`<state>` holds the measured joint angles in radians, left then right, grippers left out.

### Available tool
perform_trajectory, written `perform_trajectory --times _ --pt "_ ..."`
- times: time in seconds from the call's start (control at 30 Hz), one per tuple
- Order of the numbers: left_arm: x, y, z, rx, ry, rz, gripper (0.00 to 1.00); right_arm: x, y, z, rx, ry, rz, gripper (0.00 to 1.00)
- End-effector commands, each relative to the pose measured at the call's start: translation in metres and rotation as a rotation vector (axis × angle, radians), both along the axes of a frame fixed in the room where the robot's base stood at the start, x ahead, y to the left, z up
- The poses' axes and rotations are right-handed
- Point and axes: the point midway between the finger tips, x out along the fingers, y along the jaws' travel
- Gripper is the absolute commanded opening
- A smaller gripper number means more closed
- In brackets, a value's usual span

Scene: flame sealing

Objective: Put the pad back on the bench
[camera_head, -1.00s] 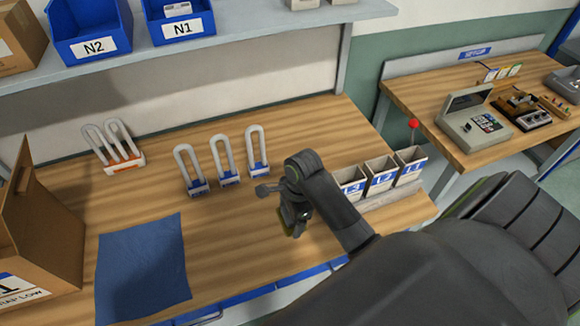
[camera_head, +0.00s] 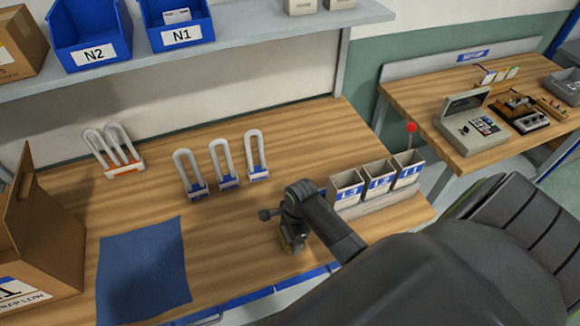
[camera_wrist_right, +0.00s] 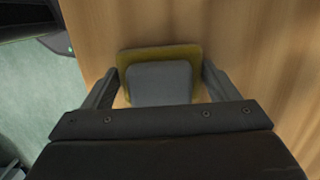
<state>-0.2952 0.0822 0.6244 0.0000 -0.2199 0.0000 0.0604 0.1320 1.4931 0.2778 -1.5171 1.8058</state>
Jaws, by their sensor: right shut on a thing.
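The pad shows in the right wrist view as a grey block on a wider yellow-green base (camera_wrist_right: 125,58). My right gripper (camera_wrist_right: 160,88) is shut on it, with one finger on each side of the grey block. In the head view my right gripper (camera_head: 292,242) is low over the front part of the wooden bench (camera_head: 235,262), left of the labelled bins, with a little of the yellow pad showing below it. I cannot tell whether the pad touches the bench top. My left gripper is not in view.
A blue cloth (camera_head: 143,268) lies left of the gripper. Several white loops in blue bases (camera_head: 225,165) stand behind it. Labelled bins (camera_head: 376,180) stand to its right, a cardboard box (camera_head: 40,235) at far left. The bench between cloth and gripper is clear.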

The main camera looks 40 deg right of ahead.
Motion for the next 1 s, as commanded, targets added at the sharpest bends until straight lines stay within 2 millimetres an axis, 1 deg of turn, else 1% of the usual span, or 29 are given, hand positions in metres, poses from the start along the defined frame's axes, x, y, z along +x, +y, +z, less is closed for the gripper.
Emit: perform_trajectory --times 0.1,0.13,0.2,0.27,0.5,0.67,0.77,1.0 --pt "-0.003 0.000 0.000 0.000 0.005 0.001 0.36 0.000 0.000 -0.003 0.000 0.001 0.000 0.60" --pt "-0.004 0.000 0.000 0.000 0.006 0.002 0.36 0.000 0.000 -0.003 0.000 0.000 0.000 0.84" --pt "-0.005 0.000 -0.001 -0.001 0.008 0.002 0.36 0.000 0.000 -0.002 0.000 0.000 0.000 0.93" --pt "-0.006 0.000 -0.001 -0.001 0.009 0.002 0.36 0.000 0.000 -0.002 0.000 0.000 0.000 1.00" --pt "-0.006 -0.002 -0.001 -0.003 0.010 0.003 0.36 0.000 0.000 -0.001 0.000 0.000 0.000 1.00" --pt "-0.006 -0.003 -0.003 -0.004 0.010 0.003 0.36 0.000 -0.001 0.007 0.000 -0.002 0.001 1.00" --pt "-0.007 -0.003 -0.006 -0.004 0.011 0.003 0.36 0.000 -0.003 0.019 0.000 -0.004 -0.001 1.00" --pt "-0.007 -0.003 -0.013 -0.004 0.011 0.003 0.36 -0.001 -0.010 0.063 -0.002 -0.006 0.001 1.00"
